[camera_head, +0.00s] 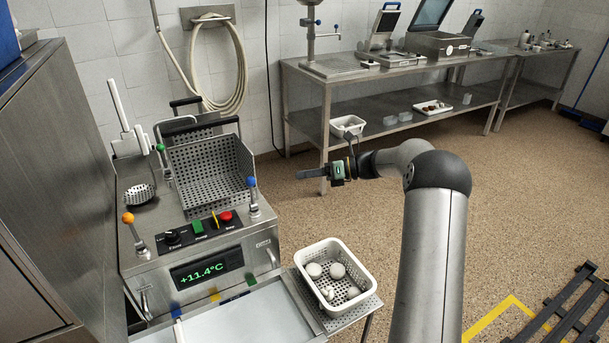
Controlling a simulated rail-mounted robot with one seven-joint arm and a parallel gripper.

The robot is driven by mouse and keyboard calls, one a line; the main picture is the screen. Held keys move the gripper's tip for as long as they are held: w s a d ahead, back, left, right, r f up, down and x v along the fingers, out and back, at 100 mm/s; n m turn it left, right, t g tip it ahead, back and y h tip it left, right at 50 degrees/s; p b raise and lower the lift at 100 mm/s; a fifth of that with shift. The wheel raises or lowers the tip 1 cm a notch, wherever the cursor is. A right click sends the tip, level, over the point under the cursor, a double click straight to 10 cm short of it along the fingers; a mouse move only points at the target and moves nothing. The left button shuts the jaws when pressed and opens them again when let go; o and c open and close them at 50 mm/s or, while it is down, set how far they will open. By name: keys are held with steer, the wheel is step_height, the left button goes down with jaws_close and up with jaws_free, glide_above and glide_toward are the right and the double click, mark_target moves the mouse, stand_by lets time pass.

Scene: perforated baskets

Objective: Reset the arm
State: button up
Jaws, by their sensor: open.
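My arm (430,255) rises from the lower right and bends left at a dark elbow joint. My gripper (306,174) is at its end, pointing left, in the air to the right of the machine. It is open, and I see nothing between its fingers. The fingers are small and seen nearly edge-on. The gripper is apart from the metal perforated basket (190,172) on the machine and from the white perforated basket (368,281) below it.
The steel machine (150,280) has coloured levers, buttons and a green display reading +11.4°C. The white basket holds several pale round items on a side shelf. A steel table (400,77) stands behind. Dark slatted pallet (570,310) lies lower right. Floor between is clear.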

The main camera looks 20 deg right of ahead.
steer(key=s+a+r+n+g+h, duration=0.1)
steer(key=s+a+n+g+h, duration=0.2)
steer(key=s+a+n, duration=0.45)
steer(key=s+a+r+n+g+h, duration=0.15)
steer(key=s+a+n+h, duration=0.3)
steer(key=s, duration=0.65)
steer(key=s+d+f+n+h, duration=0.1)
steer(key=s+d+n+h, duration=0.1)
steer(key=s+n, duration=0.6)
steer(key=s+d+f+n+h+p, duration=0.1)
steer(key=s+n+h, duration=0.3)
steer(key=s, duration=1.2)
steer(key=d+n, duration=0.1)
steer(key=n, duration=0.3)
steer(key=shift+d+f+n+h, duration=0.2)
steer(key=shift+f+n+h, duration=0.1)
steer(key=shift+n+h, duration=0.1)
